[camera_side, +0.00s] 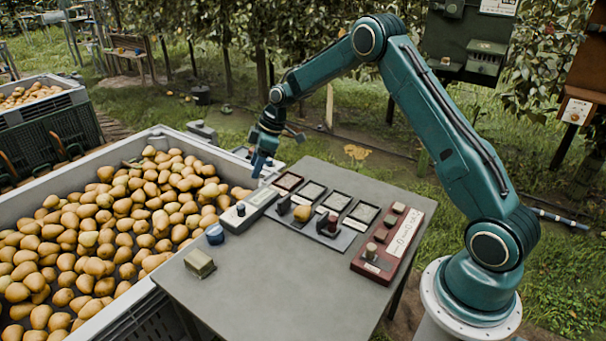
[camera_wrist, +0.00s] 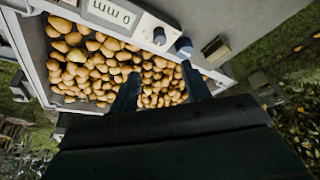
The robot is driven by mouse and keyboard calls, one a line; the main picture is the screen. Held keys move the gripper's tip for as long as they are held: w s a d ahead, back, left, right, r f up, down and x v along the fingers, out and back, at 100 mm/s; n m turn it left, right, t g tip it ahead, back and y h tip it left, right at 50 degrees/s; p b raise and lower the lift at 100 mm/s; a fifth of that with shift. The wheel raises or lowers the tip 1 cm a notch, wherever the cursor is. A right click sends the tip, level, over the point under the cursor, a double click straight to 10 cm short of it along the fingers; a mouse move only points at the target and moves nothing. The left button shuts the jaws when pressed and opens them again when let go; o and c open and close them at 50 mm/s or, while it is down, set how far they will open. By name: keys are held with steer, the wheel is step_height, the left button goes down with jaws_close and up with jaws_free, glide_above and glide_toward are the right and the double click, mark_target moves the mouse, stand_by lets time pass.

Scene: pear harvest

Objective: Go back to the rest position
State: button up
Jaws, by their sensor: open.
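My gripper (camera_side: 258,165) points down near the right rim of the pear crate, just beyond the far left corner of the table. In the wrist view its two fingers (camera_wrist: 162,88) stand apart with nothing held between them, and pears show below and beyond. The crate (camera_side: 158,131) is grey and full of yellow-brown pears (camera_side: 140,215). The grey table (camera_side: 270,280) stands to the right of the crate.
A grey gauge (camera_side: 250,208), a tray row with a pear (camera_side: 302,213), and a red panel (camera_side: 392,243) stand on the table. A blue cap (camera_side: 214,234) and a tan block (camera_side: 199,263) lie at its left. Another pear crate (camera_side: 45,110) is behind left.

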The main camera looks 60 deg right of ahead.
steer(key=shift+r, duration=0.1)
steer(key=s+a+r+m+t+h, duration=0.15)
steer(key=s+a+r, duration=0.25)
steer(key=s+r, duration=0.5)
steer(key=s+a+r+m+g+h, duration=0.1)
steer(key=s+a+r+m, duration=0.2)
steer(key=s+r, duration=0.65)
steer(key=s+a+r+m+t, duration=0.2)
steer(key=s+m, duration=0.2)
steer(key=s, duration=1.7)
steer(key=shift+s+r+h, duration=0.15)
steer(key=shift+s+h, duration=0.15)
steer(key=shift+h, duration=0.05)
steer(key=shift+m, duration=0.25)
